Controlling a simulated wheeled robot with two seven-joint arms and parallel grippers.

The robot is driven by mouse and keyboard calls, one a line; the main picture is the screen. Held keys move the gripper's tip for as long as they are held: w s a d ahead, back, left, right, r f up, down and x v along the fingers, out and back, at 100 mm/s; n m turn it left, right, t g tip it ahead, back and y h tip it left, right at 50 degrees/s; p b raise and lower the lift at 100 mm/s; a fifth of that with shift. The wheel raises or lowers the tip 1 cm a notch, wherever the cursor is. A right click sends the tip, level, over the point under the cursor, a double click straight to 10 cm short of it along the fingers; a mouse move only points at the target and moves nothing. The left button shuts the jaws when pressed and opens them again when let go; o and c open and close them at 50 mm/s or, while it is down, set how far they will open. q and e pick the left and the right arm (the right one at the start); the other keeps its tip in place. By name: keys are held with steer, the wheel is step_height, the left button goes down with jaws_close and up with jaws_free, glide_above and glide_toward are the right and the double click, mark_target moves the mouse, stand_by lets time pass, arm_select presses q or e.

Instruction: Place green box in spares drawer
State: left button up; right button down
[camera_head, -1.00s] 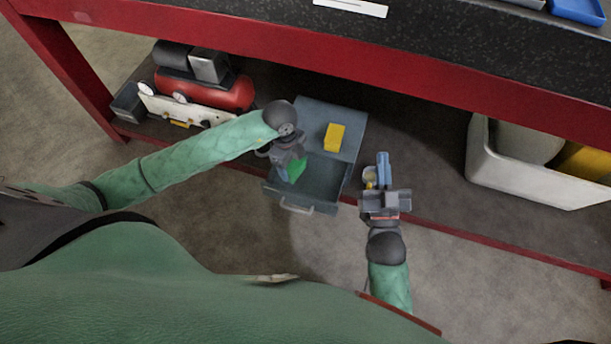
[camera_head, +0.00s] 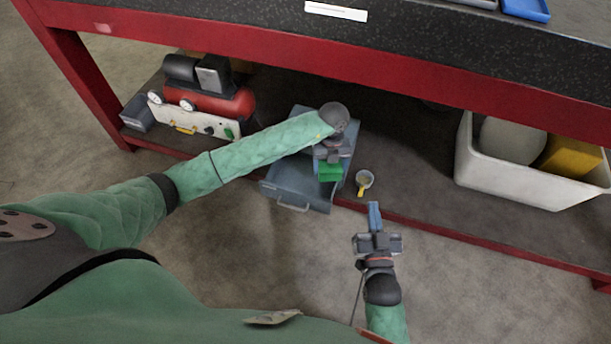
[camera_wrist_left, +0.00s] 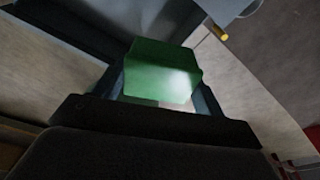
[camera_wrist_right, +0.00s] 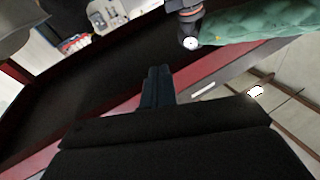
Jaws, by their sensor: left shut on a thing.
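My left gripper (camera_head: 330,162) is shut on the green box (camera_head: 329,172). The box shows between the two fingers in the left wrist view (camera_wrist_left: 160,72). In the head view, the box appears over the back right part of the open grey-blue drawer (camera_head: 292,187); its height above the drawer is hard to tell. The drawer unit stands on the low shelf, its top (camera_head: 301,113) mostly covered by my left arm and hand. My right gripper (camera_head: 374,210) is shut and empty, in front of the shelf edge; its fingers meet in the right wrist view (camera_wrist_right: 157,88).
A red compressor (camera_head: 215,102) stands left on the shelf, a white bin (camera_head: 500,170) right. The red-edged bench (camera_head: 400,105) overhangs the shelf.

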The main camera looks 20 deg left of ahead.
arm_select(q)
steer(key=w+a+f, duration=0.1)
steer(key=a+f, duration=0.1)
steer(key=a, duration=0.1)
steer(key=w+a+f, duration=0.1)
steer(key=a+f, duration=0.1)
steer(key=a, duration=0.1)
steer(key=a+f+b, duration=0.1)
steer(key=a, duration=0.2)
steer(key=shift+w+f, duration=0.4)
steer(key=shift+a+f+b, duration=0.1)
steer(key=shift+f+b, duration=0.25)
steer(key=shift+f, duration=1.65)
arm_select(e)
steer(key=s+d+r+t+y, duration=0.1)
steer(key=r+t, duration=0.2)
steer(key=r, duration=0.7)
steer(key=s+d+r+t, duration=0.1)
steer(key=r+t, duration=0.3)
steer(key=r, duration=0.6)
steer(key=shift+s+r+t+y, duration=0.3)
steer(key=shift+s+y, duration=0.1)
steer(key=shift+s, duration=0.15)
arm_select(q)
steer(key=shift+f, duration=0.1)
arm_select(e)
steer(key=shift+s+r, duration=0.1)
arm_select(q)
steer(key=o, duration=1.1)
